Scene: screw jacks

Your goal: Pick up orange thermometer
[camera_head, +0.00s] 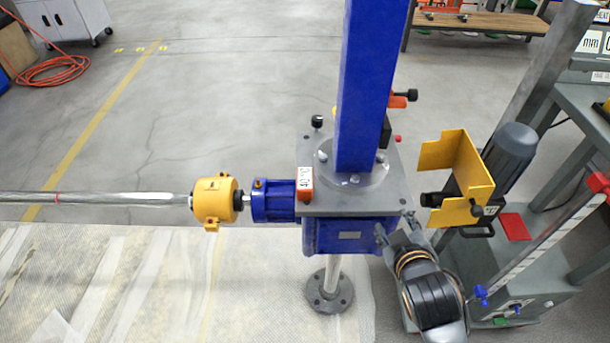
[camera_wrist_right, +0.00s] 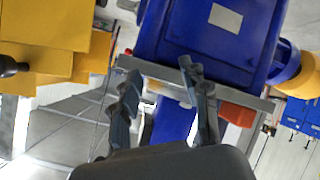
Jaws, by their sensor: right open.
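The orange thermometer (camera_head: 305,184) is a small orange block with a white face reading about 40 °C. It sits at the left edge of the grey top plate (camera_head: 318,200) of the blue screw jack (camera_head: 350,236). My right gripper (camera_head: 396,226) is open and empty at the plate's front right corner, apart from the thermometer, with the jack between them. In the right wrist view, the open fingers (camera_wrist_right: 158,84) point at the blue jack housing (camera_wrist_right: 210,45). An orange block, likely the thermometer (camera_wrist_right: 237,114), shows right of them, partly hidden. My left gripper is out of view.
A tall blue column (camera_head: 362,90) rises from the plate. A yellow coupling (camera_head: 213,200) and steel shaft (camera_head: 90,198) extend left. A yellow guard (camera_head: 458,180) and grey motor (camera_head: 509,150) stand close right of my gripper. Another orange-and-black part (camera_head: 399,100) is behind the column.

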